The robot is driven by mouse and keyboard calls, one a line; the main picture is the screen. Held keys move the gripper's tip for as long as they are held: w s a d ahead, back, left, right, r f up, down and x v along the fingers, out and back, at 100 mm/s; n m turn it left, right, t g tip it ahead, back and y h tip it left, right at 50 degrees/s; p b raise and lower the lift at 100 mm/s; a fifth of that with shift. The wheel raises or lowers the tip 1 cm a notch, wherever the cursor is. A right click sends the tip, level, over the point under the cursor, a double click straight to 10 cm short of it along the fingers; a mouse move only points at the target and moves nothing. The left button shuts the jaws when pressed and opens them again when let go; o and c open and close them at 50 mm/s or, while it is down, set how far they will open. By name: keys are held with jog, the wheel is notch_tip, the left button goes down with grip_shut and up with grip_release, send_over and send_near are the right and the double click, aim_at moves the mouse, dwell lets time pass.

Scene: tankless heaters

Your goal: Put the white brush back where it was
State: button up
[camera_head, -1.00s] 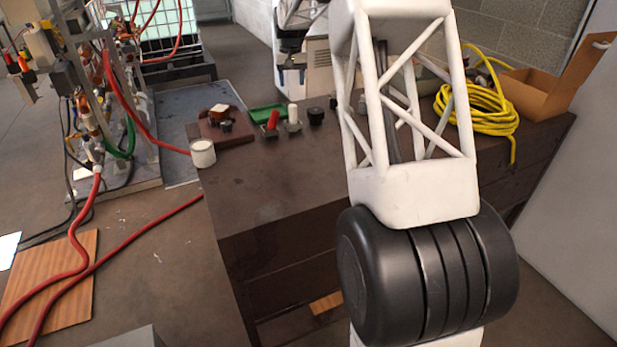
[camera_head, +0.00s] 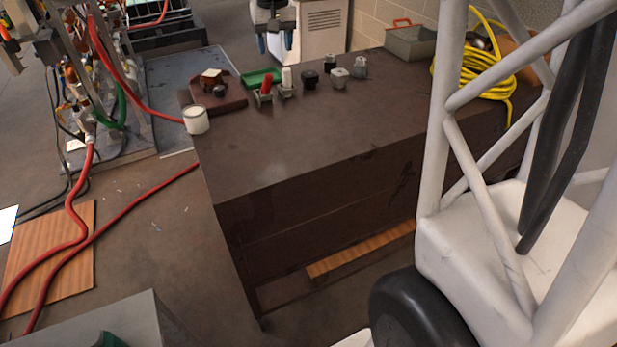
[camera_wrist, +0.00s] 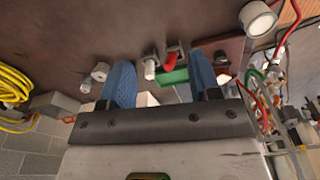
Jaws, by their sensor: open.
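The white brush (camera_head: 287,77) stands upright on a small grey base on the dark workbench (camera_head: 300,140), just right of a similar red brush (camera_head: 265,85). The white brush also shows in the wrist view (camera_wrist: 150,68), with the red brush (camera_wrist: 170,61) close beside it. My gripper (camera_head: 276,43) is at the top of the head view, beyond the bench objects. Its blue fingers are spread wide in the wrist view (camera_wrist: 161,75). Both brushes appear between the fingers there, farther off, and nothing is held.
A green tray (camera_head: 262,73) lies behind the brushes. A reddish-brown board (camera_head: 222,96) and white cup (camera_head: 196,120) are to the left. Small black and grey pieces (camera_head: 340,77) stand to the right, with coiled yellow hose (camera_head: 480,75) farther right. The bench front is clear.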

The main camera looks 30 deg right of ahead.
jog(key=s+a+f, duration=0.2)
jog(key=s+a, duration=0.1)
jog(key=s, duration=0.9)
jog(key=s+a+f+n+t, duration=0.1)
jog(key=s+a+f, duration=0.2)
jog(key=s, duration=1)
jog(key=s+a+f, duration=0.2)
jog(key=s+a, duration=0.1)
jog(key=s, duration=1)
jog(key=shift+a+f+n+t, duration=0.15)
jog(key=shift+a+n+t, duration=0.15)
jog(key=shift+a+n, duration=0.1)
